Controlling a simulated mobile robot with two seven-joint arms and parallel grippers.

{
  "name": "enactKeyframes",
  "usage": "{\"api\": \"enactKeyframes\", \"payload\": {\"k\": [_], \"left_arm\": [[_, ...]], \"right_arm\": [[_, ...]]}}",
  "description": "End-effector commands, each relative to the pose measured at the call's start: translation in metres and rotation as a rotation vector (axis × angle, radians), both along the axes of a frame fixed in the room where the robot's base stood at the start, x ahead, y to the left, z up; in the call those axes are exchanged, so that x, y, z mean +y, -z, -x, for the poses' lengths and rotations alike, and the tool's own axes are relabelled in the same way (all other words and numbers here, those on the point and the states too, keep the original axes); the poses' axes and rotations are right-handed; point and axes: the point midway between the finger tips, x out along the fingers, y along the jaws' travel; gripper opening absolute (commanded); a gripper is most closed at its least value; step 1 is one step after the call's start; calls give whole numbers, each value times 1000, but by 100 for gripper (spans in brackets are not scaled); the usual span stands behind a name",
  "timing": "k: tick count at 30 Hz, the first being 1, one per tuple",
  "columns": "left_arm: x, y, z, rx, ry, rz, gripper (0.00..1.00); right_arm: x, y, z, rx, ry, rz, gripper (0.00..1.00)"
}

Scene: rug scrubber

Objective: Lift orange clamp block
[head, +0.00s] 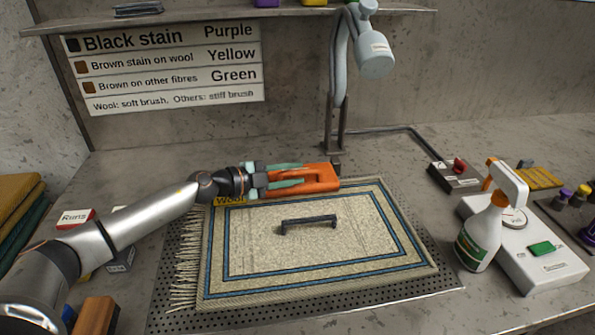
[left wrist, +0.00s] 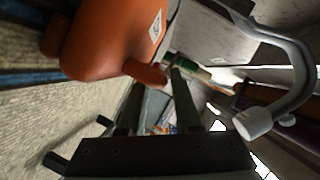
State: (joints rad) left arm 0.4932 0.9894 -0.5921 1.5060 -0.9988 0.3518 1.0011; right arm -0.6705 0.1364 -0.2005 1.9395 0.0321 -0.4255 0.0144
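The orange clamp block (head: 322,178) lies along the back edge of the beige rug (head: 300,255), beside a yellow "Wool" label. My left gripper (head: 287,177) reaches it from the left, its two greenish fingers apart and pointing right, at the block's left end. In the left wrist view the orange block (left wrist: 105,40) is large at upper left, and its narrow end overlaps the tip of one finger. A gap shows between the fingers (left wrist: 160,95). Whether both touch the block cannot be seen. My right gripper is not in view.
A dark handle (head: 308,222) stands on the rug, which lies on a perforated tray (head: 400,305). A lamp-like grey fixture (head: 376,58) rises behind. A spray bottle (head: 482,235) and a white device (head: 545,262) stand right. A brown-orange block (head: 96,315) is at front left.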

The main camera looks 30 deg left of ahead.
Motion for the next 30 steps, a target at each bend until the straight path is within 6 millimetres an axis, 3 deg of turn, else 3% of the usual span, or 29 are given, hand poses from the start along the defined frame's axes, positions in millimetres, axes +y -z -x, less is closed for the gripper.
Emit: {"api": "enactKeyframes", "payload": {"k": [6,14,23,30], "left_arm": [[-8,3,-12,0,1,0,32],[-9,4,-13,1,1,0,32],[-8,4,-13,1,1,0,1],[-8,4,-12,1,1,0,0]], "right_arm": [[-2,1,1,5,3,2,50],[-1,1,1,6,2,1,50],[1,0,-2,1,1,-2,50],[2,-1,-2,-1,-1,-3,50]]}}
